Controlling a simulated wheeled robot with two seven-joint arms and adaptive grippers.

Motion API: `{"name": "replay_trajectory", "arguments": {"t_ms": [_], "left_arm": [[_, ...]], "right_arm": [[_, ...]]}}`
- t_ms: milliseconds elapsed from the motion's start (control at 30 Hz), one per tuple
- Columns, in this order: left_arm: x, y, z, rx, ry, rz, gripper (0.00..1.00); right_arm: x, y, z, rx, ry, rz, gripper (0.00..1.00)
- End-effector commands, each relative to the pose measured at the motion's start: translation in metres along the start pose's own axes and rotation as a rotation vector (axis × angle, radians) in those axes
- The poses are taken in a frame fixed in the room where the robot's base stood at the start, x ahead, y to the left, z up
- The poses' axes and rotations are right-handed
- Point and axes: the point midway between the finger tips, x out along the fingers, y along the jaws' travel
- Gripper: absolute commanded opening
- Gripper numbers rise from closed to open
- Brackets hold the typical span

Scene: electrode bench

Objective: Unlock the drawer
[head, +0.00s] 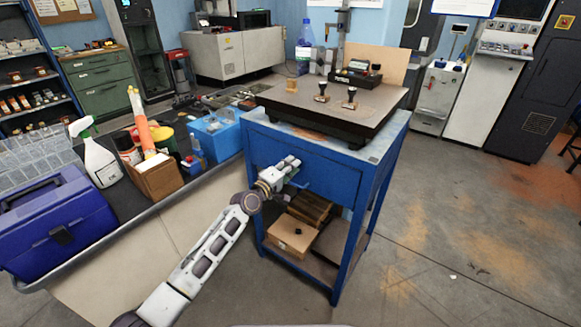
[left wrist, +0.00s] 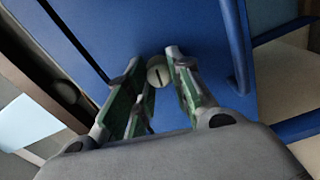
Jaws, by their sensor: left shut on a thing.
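The drawer's blue front (head: 330,169) is on the near side of the blue bench and appears closed. In the left wrist view the front (left wrist: 185,28) fills the upper middle. A round pale lock (left wrist: 158,72) with a dark slot, roughly upright in that picture, sits on it. My left gripper (head: 291,165) is at the drawer front, and its fingers (left wrist: 152,80) are shut on the lock, one on each side. In the head view the gripper hides the lock. A blue bar handle (left wrist: 236,48) runs to the right of the lock. My right gripper is not in view.
A dark surface plate (head: 335,105) with stamps lies on the bench top. A wooden box (head: 291,236) sits on the bench's lower shelf. A cart with a blue toolbox (head: 55,222) and a spray bottle (head: 101,163) stands left. The floor at right is clear.

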Motion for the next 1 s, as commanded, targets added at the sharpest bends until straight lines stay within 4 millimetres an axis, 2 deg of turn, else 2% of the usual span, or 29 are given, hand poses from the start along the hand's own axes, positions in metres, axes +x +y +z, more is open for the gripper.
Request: {"name": "replay_trajectory", "arguments": {"t_ms": [167,333,833,867,1000], "left_arm": [[0.000,0.000,-0.001,-0.111,0.002,0.000,0.00],[0.000,0.000,-0.001,-0.169,0.002,0.000,0.00],[0.000,-0.001,-0.001,-0.194,0.002,0.000,0.00],[0.000,-0.001,-0.001,-0.194,0.002,0.000,0.25],[0.000,-0.001,-0.001,-0.193,0.002,0.000,0.43]], "right_arm": [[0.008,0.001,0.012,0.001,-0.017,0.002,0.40],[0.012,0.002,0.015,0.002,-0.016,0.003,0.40],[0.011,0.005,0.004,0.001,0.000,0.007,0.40],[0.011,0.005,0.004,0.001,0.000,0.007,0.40],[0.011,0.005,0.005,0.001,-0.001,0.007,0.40]]}}
